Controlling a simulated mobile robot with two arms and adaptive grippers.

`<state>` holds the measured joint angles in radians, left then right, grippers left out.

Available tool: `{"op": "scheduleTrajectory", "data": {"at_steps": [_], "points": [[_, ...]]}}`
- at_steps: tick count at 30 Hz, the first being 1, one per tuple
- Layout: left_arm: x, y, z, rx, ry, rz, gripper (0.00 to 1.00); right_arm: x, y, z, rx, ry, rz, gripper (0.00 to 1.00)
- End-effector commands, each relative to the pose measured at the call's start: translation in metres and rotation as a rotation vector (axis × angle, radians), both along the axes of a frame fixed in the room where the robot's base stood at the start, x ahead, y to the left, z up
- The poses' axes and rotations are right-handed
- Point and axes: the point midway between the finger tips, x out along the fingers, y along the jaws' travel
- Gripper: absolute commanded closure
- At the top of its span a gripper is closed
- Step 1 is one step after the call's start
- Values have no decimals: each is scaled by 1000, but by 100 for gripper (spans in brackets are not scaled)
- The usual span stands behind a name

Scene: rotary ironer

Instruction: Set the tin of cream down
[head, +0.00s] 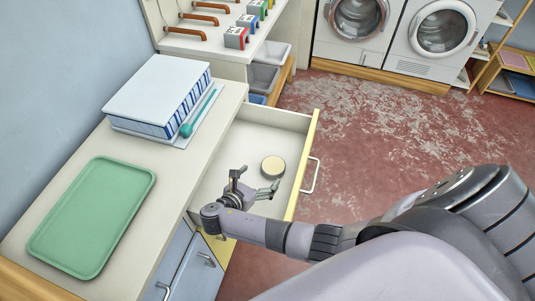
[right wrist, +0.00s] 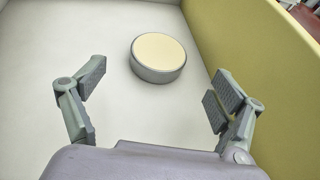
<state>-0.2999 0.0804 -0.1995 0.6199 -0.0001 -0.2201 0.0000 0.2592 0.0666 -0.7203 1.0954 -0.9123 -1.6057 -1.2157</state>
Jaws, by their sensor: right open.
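The tin of cream (head: 272,167) is a low round tin with a pale cream lid and a grey side. It rests upright on the floor of the open drawer (head: 228,160), near the drawer's yellow front. In the right wrist view the tin (right wrist: 158,57) stands beyond the fingertips, apart from both. My right gripper (head: 256,183) reaches into the drawer and is open and empty; its spread fingers also show in the right wrist view (right wrist: 158,85). My left gripper is not in view.
A green tray (head: 93,217) and a white box with blue stripes (head: 158,92) lie on the counter left of the drawer. The drawer front (head: 303,165) stands out over the red floor. Washing machines (head: 438,32) stand at the back.

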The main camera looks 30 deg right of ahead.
Motion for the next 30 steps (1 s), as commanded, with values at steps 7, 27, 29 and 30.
{"op": "scheduleTrajectory", "data": {"at_steps": [7, 27, 29, 30], "points": [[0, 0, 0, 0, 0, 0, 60, -13, 26, 12, 0, 0, -1, 11], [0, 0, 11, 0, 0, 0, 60, -14, 29, 24, -1, 0, -1, 11], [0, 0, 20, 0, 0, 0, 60, -14, 29, 33, -1, -1, -1, 11], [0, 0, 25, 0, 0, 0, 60, -14, 29, 38, -1, 0, -1, 11]]}}
